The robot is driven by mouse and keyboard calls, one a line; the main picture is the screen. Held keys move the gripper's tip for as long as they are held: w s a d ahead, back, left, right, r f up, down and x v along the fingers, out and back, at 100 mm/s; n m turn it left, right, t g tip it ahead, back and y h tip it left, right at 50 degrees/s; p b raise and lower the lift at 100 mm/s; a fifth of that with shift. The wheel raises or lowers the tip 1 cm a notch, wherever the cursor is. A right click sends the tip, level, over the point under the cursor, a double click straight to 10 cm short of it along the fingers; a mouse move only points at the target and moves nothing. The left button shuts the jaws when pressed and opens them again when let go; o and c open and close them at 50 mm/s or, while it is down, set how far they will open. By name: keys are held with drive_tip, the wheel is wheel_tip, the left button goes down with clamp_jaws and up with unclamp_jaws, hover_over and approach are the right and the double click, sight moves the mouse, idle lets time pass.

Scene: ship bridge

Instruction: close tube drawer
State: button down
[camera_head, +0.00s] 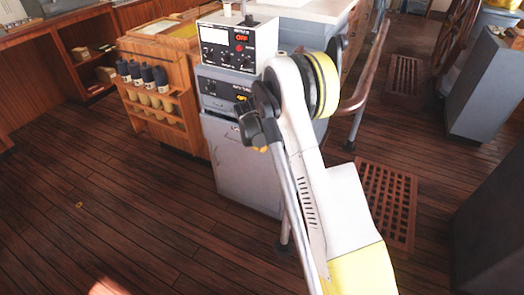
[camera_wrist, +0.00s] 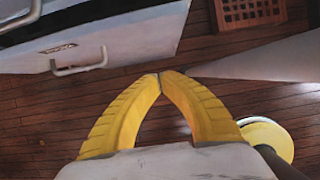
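In the wrist view, my gripper (camera_wrist: 160,75) has its two yellow fingers meeting at the tips, with nothing visible between them. A pale grey front (camera_wrist: 115,35) with a dark label and a metal handle (camera_wrist: 80,65) lies ahead to the upper left, apart from the fingertips. It may be the tube drawer; I cannot read the label or tell how far open it is. In the head view, a grey cabinet (camera_head: 245,165) stands under two instrument boxes, partly hidden behind my white arm. My fingers cannot be made out clearly there.
An instrument box (camera_head: 228,42) with a red button sits on another box (camera_head: 222,92). A wooden rack (camera_head: 160,112) with dark bottles stands left of the cabinet. A wooden grating (camera_head: 390,200) and a grey console (camera_head: 488,95) are to the right. The plank floor at left is clear.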

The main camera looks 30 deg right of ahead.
sight(268, 149)
drive_tip(key=shift+w+d+f+b, duration=0.75)
drive_tip(key=shift+d+f, duration=0.1)
drive_tip(key=shift+f, duration=0.25)
drive_tip(key=shift+w+d+f+b, duration=0.65)
drive_tip(key=shift+d+f, duration=0.25)
drive_tip(key=shift+f, duration=0.2)
drive_tip(key=shift+w+d+f+b, duration=0.65)
drive_tip(key=shift+d+f+b, duration=0.2)
drive_tip(key=shift+f, duration=0.25)
